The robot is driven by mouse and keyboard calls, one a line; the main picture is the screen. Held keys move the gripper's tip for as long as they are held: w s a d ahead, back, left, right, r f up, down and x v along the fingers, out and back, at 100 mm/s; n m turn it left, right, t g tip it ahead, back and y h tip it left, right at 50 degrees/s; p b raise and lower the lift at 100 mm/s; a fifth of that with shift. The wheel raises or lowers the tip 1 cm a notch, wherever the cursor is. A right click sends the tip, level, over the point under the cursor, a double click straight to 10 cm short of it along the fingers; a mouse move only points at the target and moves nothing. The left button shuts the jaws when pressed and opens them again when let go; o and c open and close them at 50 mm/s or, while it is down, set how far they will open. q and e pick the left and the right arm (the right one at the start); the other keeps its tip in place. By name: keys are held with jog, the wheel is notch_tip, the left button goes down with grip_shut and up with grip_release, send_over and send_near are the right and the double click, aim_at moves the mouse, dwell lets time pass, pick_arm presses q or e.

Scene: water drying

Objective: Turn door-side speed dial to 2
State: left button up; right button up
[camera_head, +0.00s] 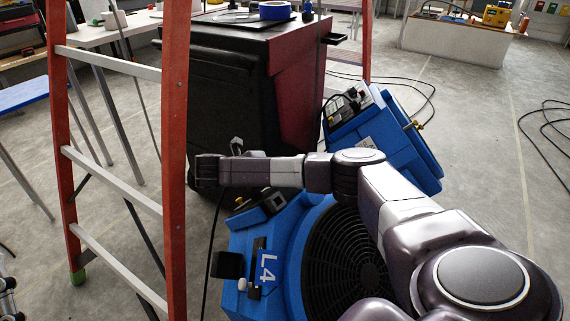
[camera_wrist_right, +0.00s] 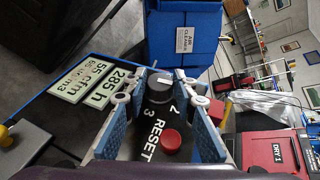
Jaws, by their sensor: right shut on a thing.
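In the right wrist view a dark round dial (camera_wrist_right: 159,92) sits on a black panel, with the numerals 2 and 3 beside it. My right gripper (camera_wrist_right: 160,98) is shut on the dial, a blue-padded finger on either side. A pale mark shows on the dial, but I cannot tell which number it points to. In the head view the right arm reaches left over a blue air mover (camera_head: 238,271) marked L4; its fingers are hidden there. Grey jointed metal at the lower left edge looks like part of my left gripper (camera_head: 7,288); its jaws are unclear.
A red button (camera_wrist_right: 171,139) marked RESET lies just below the dial. Two lit displays (camera_wrist_right: 75,85) are left of it. An orange ladder (camera_head: 175,130) stands close on the left. A black and red bin (camera_head: 235,90) and another blue machine (camera_head: 400,135) stand behind. Cables cross the floor at right.

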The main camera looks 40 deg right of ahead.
pick_arm(q)
jog(key=shift+w+d+f+g, duration=0.1)
jog(key=shift+w+f+g, duration=0.4)
jog(key=shift+f, duration=0.2)
jog(key=shift+w+f+g, duration=0.4)
jog(key=shift+w+f, duration=0.05)
jog(key=shift+f, duration=0.25)
pick_arm(e)
jog(key=shift+f, duration=0.1)
jog(key=o, duration=1.2)
jog(key=shift+c, duration=0.2)
